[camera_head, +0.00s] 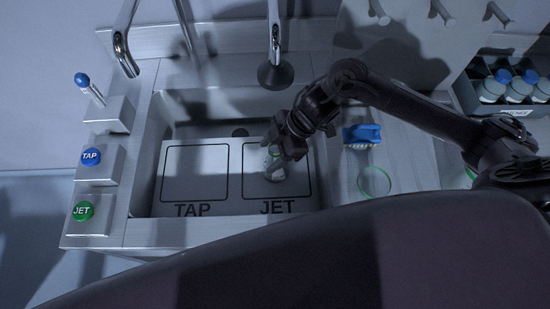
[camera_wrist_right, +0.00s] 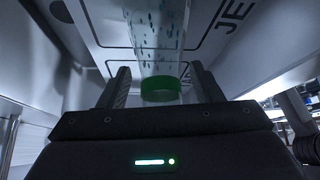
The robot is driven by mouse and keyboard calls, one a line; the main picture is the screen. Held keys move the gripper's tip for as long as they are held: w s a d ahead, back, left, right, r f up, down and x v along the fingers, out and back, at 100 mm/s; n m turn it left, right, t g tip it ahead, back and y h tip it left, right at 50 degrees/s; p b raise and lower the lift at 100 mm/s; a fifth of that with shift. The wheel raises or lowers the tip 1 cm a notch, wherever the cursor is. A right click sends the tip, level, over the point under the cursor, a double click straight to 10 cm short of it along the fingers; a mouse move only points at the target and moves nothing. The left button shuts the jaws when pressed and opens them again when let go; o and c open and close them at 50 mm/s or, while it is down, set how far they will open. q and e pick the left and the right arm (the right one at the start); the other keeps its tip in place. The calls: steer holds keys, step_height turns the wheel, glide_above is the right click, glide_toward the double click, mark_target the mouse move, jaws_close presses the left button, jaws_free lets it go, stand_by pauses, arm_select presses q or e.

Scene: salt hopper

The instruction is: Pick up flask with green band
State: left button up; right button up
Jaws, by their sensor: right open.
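The flask with green band (camera_head: 274,163) stands in the JET square of the board in the sink. In the right wrist view it is a clear, droplet-covered vessel with a green band (camera_wrist_right: 160,88) at the end nearest me. My right gripper (camera_head: 284,153) is over the flask and partly hides it. In the right wrist view the fingers of my right gripper (camera_wrist_right: 160,86) are open on either side of the green band, with a gap visible on each side. My left gripper is not in view.
The board (camera_head: 195,200) has TAP and JET squares; the TAP square is empty. A blue brush (camera_head: 362,135) and a green ring (camera_head: 374,182) lie on the right counter. A rack (camera_head: 472,100) of blue-capped bottles is at the far right. A tap nozzle (camera_head: 275,60) hangs behind the gripper.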

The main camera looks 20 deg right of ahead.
jaws_close()
stand_by(0.4)
steer(key=shift+r, duration=0.15)
